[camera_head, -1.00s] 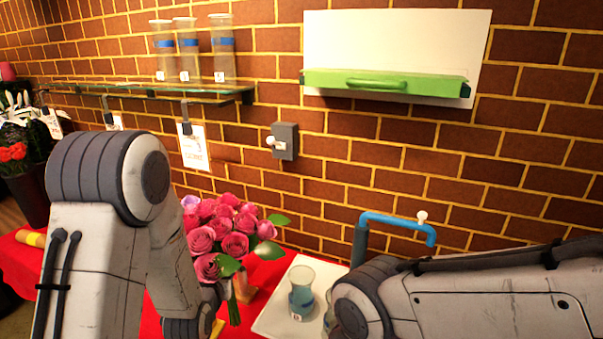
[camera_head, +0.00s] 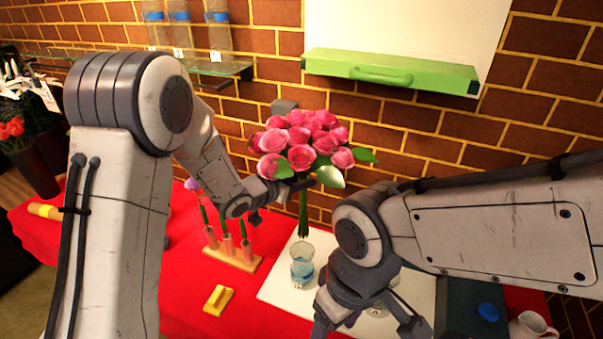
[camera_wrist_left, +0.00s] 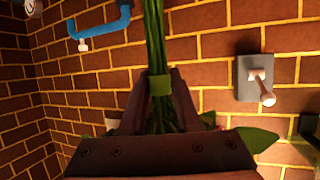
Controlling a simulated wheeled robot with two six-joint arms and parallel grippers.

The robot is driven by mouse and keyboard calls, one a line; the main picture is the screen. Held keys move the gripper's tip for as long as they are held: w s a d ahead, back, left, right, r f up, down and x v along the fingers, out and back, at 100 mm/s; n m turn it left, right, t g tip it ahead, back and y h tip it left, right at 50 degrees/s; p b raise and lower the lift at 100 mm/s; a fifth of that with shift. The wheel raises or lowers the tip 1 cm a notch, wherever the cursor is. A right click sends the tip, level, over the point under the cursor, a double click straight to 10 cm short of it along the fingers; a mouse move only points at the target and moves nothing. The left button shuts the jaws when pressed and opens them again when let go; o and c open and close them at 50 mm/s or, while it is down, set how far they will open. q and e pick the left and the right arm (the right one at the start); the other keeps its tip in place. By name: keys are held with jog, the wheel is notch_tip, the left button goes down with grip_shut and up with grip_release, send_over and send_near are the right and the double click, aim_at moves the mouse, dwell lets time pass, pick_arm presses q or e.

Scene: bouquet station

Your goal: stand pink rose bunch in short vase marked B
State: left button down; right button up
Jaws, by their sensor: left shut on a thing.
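The pink rose bunch (camera_head: 303,141) is upright in the head view, its green stems hanging down. My left gripper (camera_head: 292,184) is shut on its stems below the blooms. In the left wrist view the fingers pinch the stems around a green band (camera_wrist_left: 160,85). A short glass vase (camera_head: 302,266) with blue on it stands on the white tray below the stems. The stem ends show at about its rim; I cannot tell whether they are inside. Its mark is not readable. My right gripper (camera_head: 368,322) is open, right of this vase, and partly hides another glass.
A wooden rack (camera_head: 232,258) with several tubes and a yellow block (camera_head: 218,299) sit on the red cloth to the left. The white tray (camera_head: 272,290) carries the glassware. A white jug (camera_head: 530,327) stands at far right.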

aim_at(302, 238)
pick_arm(q)
jog(key=shift+f+b, duration=8.65)
jog(key=shift+f, duration=1.6)
jog(key=shift+f+b, duration=0.45)
jog(key=shift+f, duration=0.15)
jog(key=c, duration=0.5)
grip_release()
jog(key=shift+c, duration=0.2)
jog(key=b+v, duration=0.1)
jog(key=v, duration=1)
jog(key=s+d+g+y, duration=0.2)
jog(key=s+g+y, duration=0.5)
jog(key=s, duration=2.2)
jog(key=g, duration=0.3)
jog(key=shift+s+r+n+y, duration=0.15)
jog(key=shift+r+n+y, duration=0.15)
jog(key=shift+y, duration=0.1)
